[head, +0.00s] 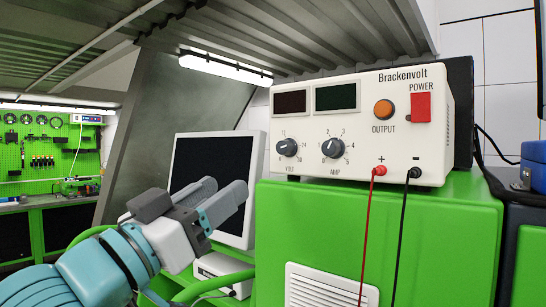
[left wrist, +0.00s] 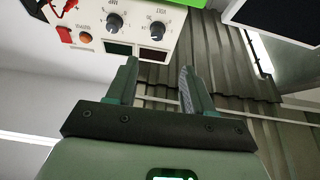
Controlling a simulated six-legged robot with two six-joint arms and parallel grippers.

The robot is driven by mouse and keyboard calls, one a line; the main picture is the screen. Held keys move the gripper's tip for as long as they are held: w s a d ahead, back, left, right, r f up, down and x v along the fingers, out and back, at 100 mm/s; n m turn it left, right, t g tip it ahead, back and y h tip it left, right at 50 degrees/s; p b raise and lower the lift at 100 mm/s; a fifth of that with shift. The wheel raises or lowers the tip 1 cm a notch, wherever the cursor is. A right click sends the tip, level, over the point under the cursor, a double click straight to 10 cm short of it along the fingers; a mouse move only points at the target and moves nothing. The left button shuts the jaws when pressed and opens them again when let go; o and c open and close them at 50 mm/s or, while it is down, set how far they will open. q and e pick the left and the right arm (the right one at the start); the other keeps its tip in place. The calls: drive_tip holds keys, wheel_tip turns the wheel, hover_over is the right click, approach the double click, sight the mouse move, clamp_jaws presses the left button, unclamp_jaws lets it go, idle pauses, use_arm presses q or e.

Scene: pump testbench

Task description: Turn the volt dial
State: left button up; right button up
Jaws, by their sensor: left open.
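The volt dial (head: 287,147) is a dark round knob with a printed scale, on the left of the cream Brackenvolt power supply (head: 437,127). The amp dial (head: 333,148) is to its right. My left gripper (head: 222,192) is open and empty, below and left of the volt dial and apart from it. In the left wrist view the panel appears upside down, with the volt dial (left wrist: 158,29) beyond the open fingers (left wrist: 159,70), roughly in line with the gap between them. My right gripper is not in view.
The supply stands on a green cabinet (head: 450,225) under a ribbed metal shelf. Its panel has an orange output button (head: 384,109), a red power switch (head: 420,107) and two plugged leads. A monitor (head: 200,160) stands behind my left gripper. A blue box (head: 535,165) is at right.

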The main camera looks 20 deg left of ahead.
sight(281, 151)
use_arm(q)
drive_tip(key=p+x, duration=0.1)
drive_tip(key=x, duration=0.3)
drive_tip(key=p+x, duration=0.1)
drive_tip(key=x, duration=0.3)
drive_tip(key=p+x, duration=0.1)
drive_tip(key=x, duration=0.3)
drive_tip(key=shift+w+d+r, duration=0.1)
drive_tip(key=shift+w+d, duration=0.05)
drive_tip(key=shift+d, duration=0.25)
drive_tip(key=shift+w+d, duration=0.2)
drive_tip(key=shift+w, duration=0.15)
drive_tip(key=shift+a, duration=0.2)
drive_tip(key=shift+d, duration=0.1)
clamp_jaws()
drive_tip(key=m+p, duration=0.1)
drive_tip(key=p, duration=0.2)
drive_tip(key=shift+r+m+h+p, duration=0.3)
drive_tip(key=shift+m+p, duration=0.1)
drive_tip(key=shift+f+m+g, duration=0.1)
drive_tip(key=shift+m+g, duration=0.2)
drive_tip(key=shift+f+h, duration=0.2)
drive_tip(key=shift+h, duration=0.2)
